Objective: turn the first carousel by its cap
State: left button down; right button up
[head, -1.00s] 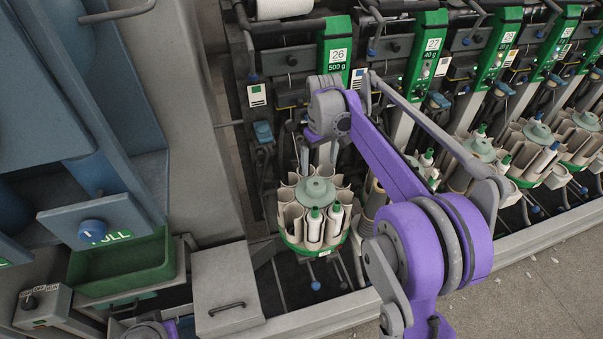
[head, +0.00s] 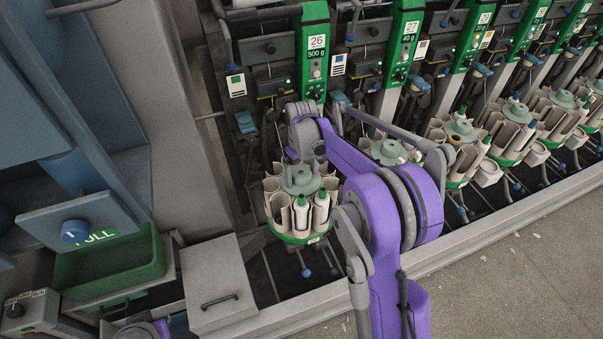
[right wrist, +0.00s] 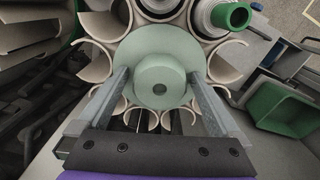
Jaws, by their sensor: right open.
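The first carousel (head: 281,219) stands at the left end of the row, below the panel marked 26. It is a ring of cream pockets on a green base. Its pale green cap (head: 299,180) is on top; in the right wrist view the cap's round knob (right wrist: 161,81) faces the camera. My right gripper (right wrist: 160,85) is open, with one finger on each side of the knob and gaps showing. In the head view the right gripper (head: 308,160) is over the cap, partly hidden by its wrist.
Several white bobbins with green tips, such as this one (head: 321,208), stand in the carousel's pockets. A second carousel (head: 386,150) is to the right, partly behind my purple arm. A green bin (head: 108,268) and grey box (head: 220,285) are at left.

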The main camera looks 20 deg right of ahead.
grip_shut()
dwell(0.5)
jog(key=n+b, duration=0.1)
jog(key=n, duration=0.2)
jog(key=shift+n, duration=0.3)
jog(key=shift+d+n+b, duration=0.1)
jog(key=shift+n+b, duration=0.2)
jog(key=shift+n, duration=1.6)
jog(key=shift+w, duration=0.1)
